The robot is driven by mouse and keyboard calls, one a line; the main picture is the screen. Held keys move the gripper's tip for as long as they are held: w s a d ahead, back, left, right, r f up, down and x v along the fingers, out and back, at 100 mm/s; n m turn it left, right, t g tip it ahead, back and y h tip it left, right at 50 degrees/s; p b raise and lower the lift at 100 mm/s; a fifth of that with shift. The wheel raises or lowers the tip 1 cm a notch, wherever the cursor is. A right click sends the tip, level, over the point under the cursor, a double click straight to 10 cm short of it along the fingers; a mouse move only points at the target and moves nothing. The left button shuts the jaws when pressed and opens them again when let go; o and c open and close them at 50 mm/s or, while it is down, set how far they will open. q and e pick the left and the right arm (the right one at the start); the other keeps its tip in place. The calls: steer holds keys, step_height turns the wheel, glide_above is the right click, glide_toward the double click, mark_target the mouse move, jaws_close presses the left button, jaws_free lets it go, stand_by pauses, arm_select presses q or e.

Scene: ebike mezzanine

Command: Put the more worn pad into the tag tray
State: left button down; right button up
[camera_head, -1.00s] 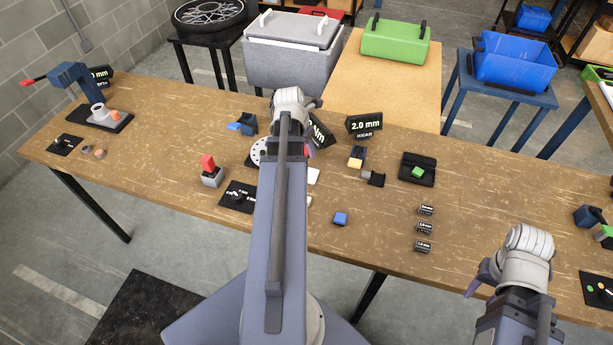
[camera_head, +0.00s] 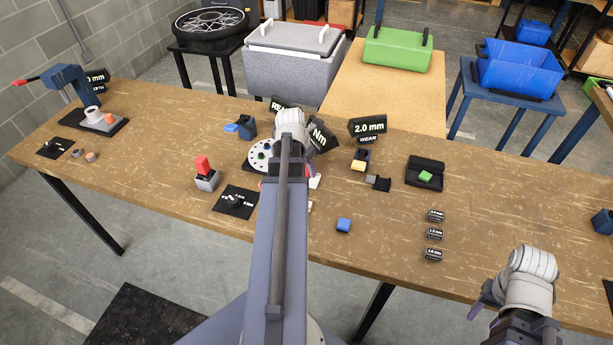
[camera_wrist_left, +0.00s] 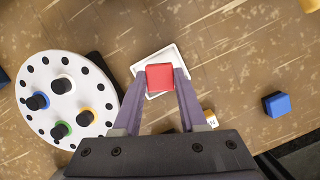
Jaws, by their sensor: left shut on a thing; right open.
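My left gripper (camera_wrist_left: 160,88) is shut on a red block-shaped pad (camera_wrist_left: 160,77). The pad is over a small white square tray (camera_wrist_left: 141,70); I cannot tell whether it touches the tray. In the head view my left arm hides most of this, and only an edge of the white tray (camera_head: 315,182) shows. A blue block (camera_head: 344,225) lies on the table to the right, also in the wrist view (camera_wrist_left: 277,104). My right gripper (camera_head: 477,307) is open near the table's front edge, its fingers partly hidden.
A white round disc with dark pegs (camera_wrist_left: 66,95) stands left of the tray. A 2.0 mm WEAR sign (camera_head: 368,126) stands behind a small gauge (camera_head: 360,160). A black tray with a green block (camera_head: 425,186) and several small black tags (camera_head: 434,235) lie right. The front middle is mostly clear.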

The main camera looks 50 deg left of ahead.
arm_select(q)
steer(key=shift+f+b, duration=0.45)
steer(key=shift+f, duration=0.55)
arm_select(e)
steer(key=shift+f, duration=1)
arm_select(q)
steer(key=shift+f, duration=0.1)
steer(key=c, duration=0.7)
jaws_free()
steer(key=shift+c, duration=0.2)
arm_select(e)
steer(key=shift+f, duration=0.15)
arm_select(q)
steer(key=p+v, duration=1.1)
steer(key=v, duration=0.1)
arm_select(e)
step_height(320, 180, up, 12)
steer(key=shift+f, duration=0.1)
